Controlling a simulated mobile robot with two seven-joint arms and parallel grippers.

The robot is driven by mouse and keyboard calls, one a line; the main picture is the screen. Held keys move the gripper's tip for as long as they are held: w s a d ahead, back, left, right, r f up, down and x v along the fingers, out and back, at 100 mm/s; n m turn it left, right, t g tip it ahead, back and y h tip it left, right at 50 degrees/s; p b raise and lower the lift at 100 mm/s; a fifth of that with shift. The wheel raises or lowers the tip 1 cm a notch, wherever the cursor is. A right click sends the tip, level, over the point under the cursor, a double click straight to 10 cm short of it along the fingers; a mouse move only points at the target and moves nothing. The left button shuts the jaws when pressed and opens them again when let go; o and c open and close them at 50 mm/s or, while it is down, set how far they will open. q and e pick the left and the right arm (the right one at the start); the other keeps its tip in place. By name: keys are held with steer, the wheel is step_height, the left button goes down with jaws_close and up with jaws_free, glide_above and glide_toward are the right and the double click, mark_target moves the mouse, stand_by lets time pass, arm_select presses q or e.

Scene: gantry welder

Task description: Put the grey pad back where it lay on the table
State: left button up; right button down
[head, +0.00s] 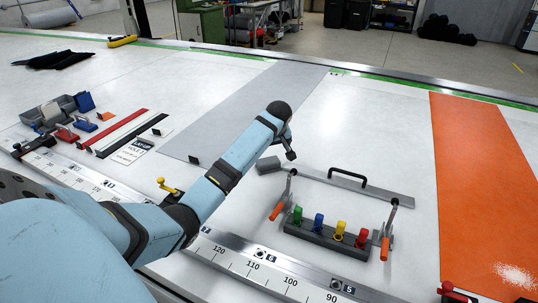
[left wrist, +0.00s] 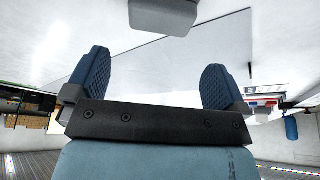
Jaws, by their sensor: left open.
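The grey pad (head: 268,165) is a small rounded block on the white table, near the left end of a flat grey bar. In the left wrist view the pad (left wrist: 163,12) shows at the top edge, partly cut off, beyond the fingertips. My left gripper (head: 290,155) points down close to the pad's right side in the head view. Its two blue ribbed fingers (left wrist: 160,75) are apart, with nothing between them. I cannot tell whether a finger touches the pad. My right gripper is not in view.
The grey bar with a black handle (head: 362,183) lies right of the pad. A rack with coloured knobs (head: 325,235) and orange-handled clamps stands in front, by a numbered rail (head: 262,268). A large grey sheet (head: 250,105) lies behind; an orange sheet (head: 480,180) lies right.

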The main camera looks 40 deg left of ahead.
arm_select(q)
steer(key=v, duration=0.5)
steer(key=shift+d+r, duration=0.1)
steer(key=shift+r, duration=0.1)
